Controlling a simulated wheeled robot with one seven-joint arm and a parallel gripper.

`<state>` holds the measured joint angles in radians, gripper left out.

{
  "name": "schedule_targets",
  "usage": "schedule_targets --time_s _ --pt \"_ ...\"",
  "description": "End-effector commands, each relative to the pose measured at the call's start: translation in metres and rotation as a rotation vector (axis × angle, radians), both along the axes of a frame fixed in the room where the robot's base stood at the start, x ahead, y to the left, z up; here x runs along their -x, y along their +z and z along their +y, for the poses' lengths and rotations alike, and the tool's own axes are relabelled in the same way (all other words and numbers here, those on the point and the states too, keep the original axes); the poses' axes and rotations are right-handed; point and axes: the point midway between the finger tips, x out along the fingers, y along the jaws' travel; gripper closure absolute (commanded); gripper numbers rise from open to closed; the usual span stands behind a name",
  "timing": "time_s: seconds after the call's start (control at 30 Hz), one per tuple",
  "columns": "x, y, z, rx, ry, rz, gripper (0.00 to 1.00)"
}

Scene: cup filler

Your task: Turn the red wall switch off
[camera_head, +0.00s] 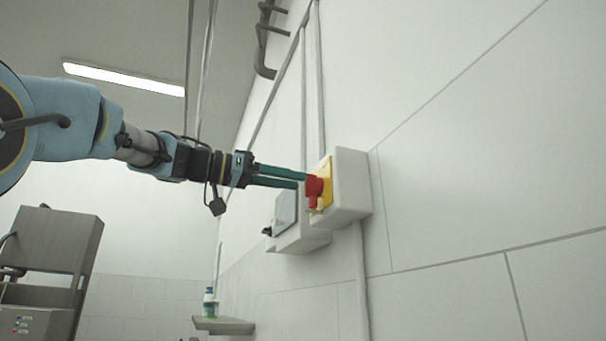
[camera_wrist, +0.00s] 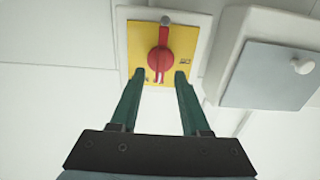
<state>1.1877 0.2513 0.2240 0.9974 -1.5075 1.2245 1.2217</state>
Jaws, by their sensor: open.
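The red wall switch (camera_head: 314,188) is a red rotary knob on a yellow plate (camera_head: 326,177), mounted on a white box (camera_head: 351,185) on the wall. In the wrist view the red knob (camera_wrist: 160,60) sits on the yellow plate (camera_wrist: 184,41), with its handle running up and down in the picture. My gripper (camera_head: 302,178) is open, its two green fingers reaching toward the knob. In the wrist view my gripper (camera_wrist: 160,75) has one fingertip to each side of the knob's lower end. I cannot tell whether either finger touches it.
A second wall box (camera_head: 285,213) with a grey cover and a small knob is beside the switch box; it also shows in the wrist view (camera_wrist: 268,75). Conduits run along the wall. A small shelf (camera_head: 224,325) with a bottle (camera_head: 209,302) is below. A metal machine (camera_head: 50,255) stands at left.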

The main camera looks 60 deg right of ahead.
Motion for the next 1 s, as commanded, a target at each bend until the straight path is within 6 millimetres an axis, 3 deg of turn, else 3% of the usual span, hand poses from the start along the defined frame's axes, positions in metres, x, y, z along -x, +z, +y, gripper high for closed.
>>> schedule_targets --time_s 0.2,0.57,1.0 --pt "0.015 0.002 -0.021 -0.001 0.0 -0.001 0.54" --pt "0.019 0.0 -0.026 0.0 0.002 -0.001 0.54" --pt "0.018 0.0 -0.026 -0.001 0.002 -0.001 1.0"
